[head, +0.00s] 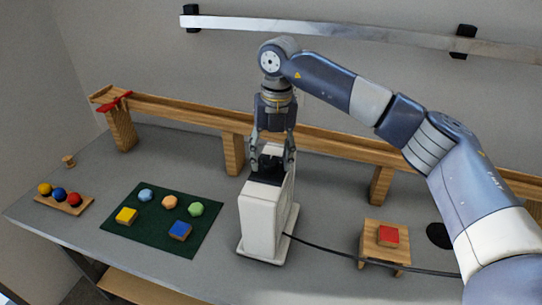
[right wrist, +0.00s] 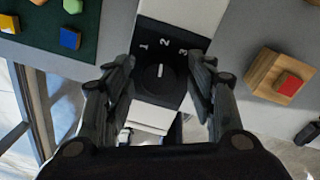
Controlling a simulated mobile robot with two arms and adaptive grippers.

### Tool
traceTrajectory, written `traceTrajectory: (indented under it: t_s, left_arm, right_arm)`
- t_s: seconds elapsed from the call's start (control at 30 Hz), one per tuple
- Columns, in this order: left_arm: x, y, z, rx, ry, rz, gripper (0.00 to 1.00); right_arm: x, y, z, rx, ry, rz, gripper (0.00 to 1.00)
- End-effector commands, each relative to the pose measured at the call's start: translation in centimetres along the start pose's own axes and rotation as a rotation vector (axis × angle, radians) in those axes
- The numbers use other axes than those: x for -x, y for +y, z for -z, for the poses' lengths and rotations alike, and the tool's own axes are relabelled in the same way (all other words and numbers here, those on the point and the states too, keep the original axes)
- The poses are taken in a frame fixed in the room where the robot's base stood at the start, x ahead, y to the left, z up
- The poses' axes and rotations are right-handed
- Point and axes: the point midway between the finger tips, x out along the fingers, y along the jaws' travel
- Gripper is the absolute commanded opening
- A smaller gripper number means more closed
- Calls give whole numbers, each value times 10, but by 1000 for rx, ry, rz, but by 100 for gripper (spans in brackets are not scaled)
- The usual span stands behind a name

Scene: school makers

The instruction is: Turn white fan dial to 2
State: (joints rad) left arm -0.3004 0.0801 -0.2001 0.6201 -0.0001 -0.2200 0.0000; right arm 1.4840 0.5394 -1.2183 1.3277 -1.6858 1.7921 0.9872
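The white fan (head: 262,222) stands upright on the grey table, with a black control panel (head: 266,178) on top. In the right wrist view, the panel (right wrist: 181,31) shows the numbers 1, 2 and 3 around a round black dial (right wrist: 158,84). A short pale mark on the dial seems to point toward the 2. My right gripper (head: 272,165) reaches down from above onto the panel. In the right wrist view its fingers (right wrist: 163,68) are apart, one on each side of the dial; I cannot tell whether they touch it. My left gripper is not in view.
A green mat (head: 147,236) with coloured pieces lies left of the fan. A small wooden stand (head: 371,246) with a red block (head: 388,235) is on the right, near a black cable (head: 330,253). A wooden track (head: 190,112) runs behind. A ball holder (head: 82,206) sits far left.

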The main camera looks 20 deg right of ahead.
Motion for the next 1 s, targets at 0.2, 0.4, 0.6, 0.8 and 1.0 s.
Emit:
traceTrajectory:
  t_s: [0.2,0.4,0.6,0.8,1.0]
  left_arm:
    - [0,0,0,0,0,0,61]
    - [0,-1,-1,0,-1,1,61]
    - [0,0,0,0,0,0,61]
    - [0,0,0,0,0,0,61]
    - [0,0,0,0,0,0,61]
  right_arm:
    - [-1,0,0,1,2,1,54]
    - [10,0,0,0,1,0,54]
    - [49,1,0,0,-1,-2,54]
    - [90,0,0,1,-1,0,54]
    - [114,0,0,0,1,0,54]
